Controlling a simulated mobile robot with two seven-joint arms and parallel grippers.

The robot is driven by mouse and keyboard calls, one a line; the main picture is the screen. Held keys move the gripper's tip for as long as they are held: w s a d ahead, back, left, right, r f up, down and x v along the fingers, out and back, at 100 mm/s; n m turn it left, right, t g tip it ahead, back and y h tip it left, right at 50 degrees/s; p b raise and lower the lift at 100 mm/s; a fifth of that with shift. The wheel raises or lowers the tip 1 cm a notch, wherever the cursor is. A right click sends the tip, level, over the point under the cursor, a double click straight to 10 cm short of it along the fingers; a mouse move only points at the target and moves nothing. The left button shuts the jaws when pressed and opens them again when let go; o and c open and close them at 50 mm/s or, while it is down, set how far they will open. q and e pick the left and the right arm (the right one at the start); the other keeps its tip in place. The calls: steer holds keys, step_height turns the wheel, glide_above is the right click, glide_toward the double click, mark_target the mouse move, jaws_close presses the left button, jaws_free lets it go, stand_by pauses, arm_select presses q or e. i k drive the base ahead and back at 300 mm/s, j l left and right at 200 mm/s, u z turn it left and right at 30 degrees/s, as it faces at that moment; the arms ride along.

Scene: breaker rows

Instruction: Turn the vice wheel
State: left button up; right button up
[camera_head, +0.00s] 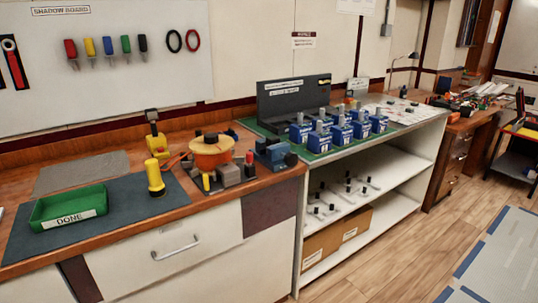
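A large orange wheel-like disc (212,152) with dark knobs on top sits on a grey and dark base at the right part of the wooden bench. Right beside it, at the bench's right end, is a small blue vice-like block (273,155) with a dark round part (291,159) on its right side. I cannot tell for certain which of these is the vice wheel. Neither of my grippers shows in the head view, and nothing is touching the disc or the blue block.
A green tray marked DONE (50,216) and a yellow cylinder (155,180) stand on the dark mat (120,213). A yellow-and-black tool (156,143) stands behind. Several blue breakers (340,134) line the bench to the right. Open floor (420,240) lies at right.

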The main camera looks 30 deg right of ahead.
mark_target(290, 159)
steer(key=z, duration=1.25)
steer(key=i, duration=0.1)
